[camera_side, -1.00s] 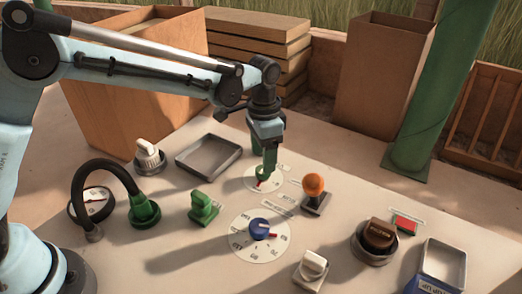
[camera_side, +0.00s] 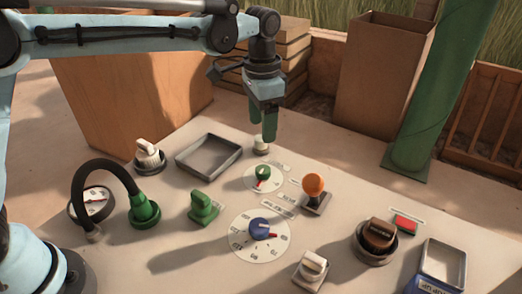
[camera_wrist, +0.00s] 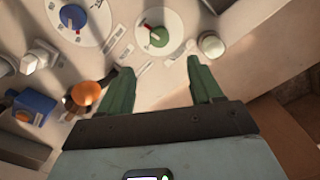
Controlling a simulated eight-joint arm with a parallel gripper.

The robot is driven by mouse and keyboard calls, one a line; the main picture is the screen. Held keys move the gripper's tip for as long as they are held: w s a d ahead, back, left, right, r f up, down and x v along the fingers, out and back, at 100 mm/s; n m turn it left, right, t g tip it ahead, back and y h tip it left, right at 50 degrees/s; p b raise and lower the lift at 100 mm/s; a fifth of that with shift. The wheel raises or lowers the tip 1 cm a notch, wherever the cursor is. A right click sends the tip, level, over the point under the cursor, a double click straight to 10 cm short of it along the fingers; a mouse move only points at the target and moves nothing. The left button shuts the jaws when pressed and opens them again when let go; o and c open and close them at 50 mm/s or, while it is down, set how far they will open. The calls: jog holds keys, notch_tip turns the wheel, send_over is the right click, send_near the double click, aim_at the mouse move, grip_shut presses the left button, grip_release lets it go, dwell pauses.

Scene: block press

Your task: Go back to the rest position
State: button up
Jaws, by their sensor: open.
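My gripper (camera_side: 263,125) has green fingers and hangs above the far part of the table in the side view. In the wrist view its fingers (camera_wrist: 155,88) are spread apart with nothing between them. A small green knob with a red pointer (camera_side: 262,174) sits on a white dial, below and in front of the fingers. It also shows in the wrist view (camera_wrist: 158,37), beyond the fingertips. A small white knob (camera_side: 261,146) stands on the table just below the fingers in the side view.
A blue knob (camera_side: 260,229) on a larger dial, an orange ball lever (camera_side: 313,187), a green valve handle (camera_side: 203,208) and a brown block (camera_side: 379,236) stand on the table. An empty grey tray (camera_side: 208,153) is to the left. Tall brown boxes (camera_side: 385,75) stand behind.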

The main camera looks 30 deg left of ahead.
jog(key=s+a+r+n+t, duration=0.4)
jog(key=s+a, duration=0.5)
jog(key=s+a+f+n+t, duration=0.3)
jog(key=s+a+f, duration=0.1)
jog(key=s, duration=0.4)
jog(key=shift+s+a, duration=0.15)
jog(key=shift+a, duration=0.55)
